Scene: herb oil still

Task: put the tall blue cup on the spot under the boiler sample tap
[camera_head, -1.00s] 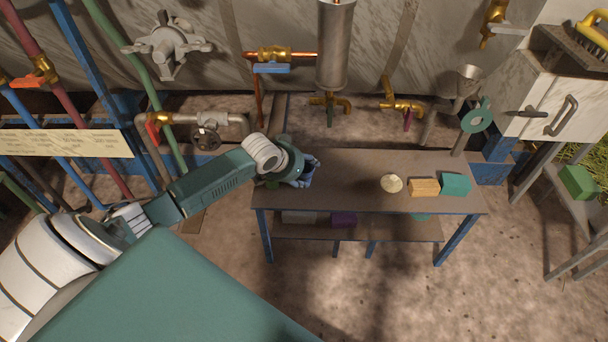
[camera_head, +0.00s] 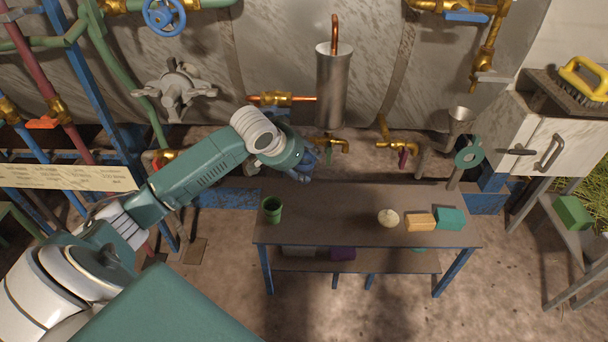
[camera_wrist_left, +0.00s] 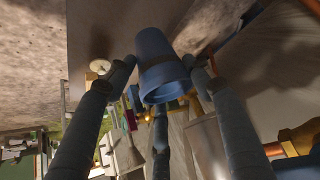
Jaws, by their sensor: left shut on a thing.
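A second brass tap with a purple handle (camera_head: 400,150) is further right. I cannot tell which tap is the boiler sample tap, and no marked spot is clear. My right gripper does not show.
The table (camera_head: 340,225) carries a small green cup (camera_head: 271,210) at left, a pale round thing (camera_head: 388,217), an orange block (camera_head: 420,221) and a teal block (camera_head: 451,219) at right. Its middle is clear. A metal cylinder (camera_head: 332,90) and pipes stand behind.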

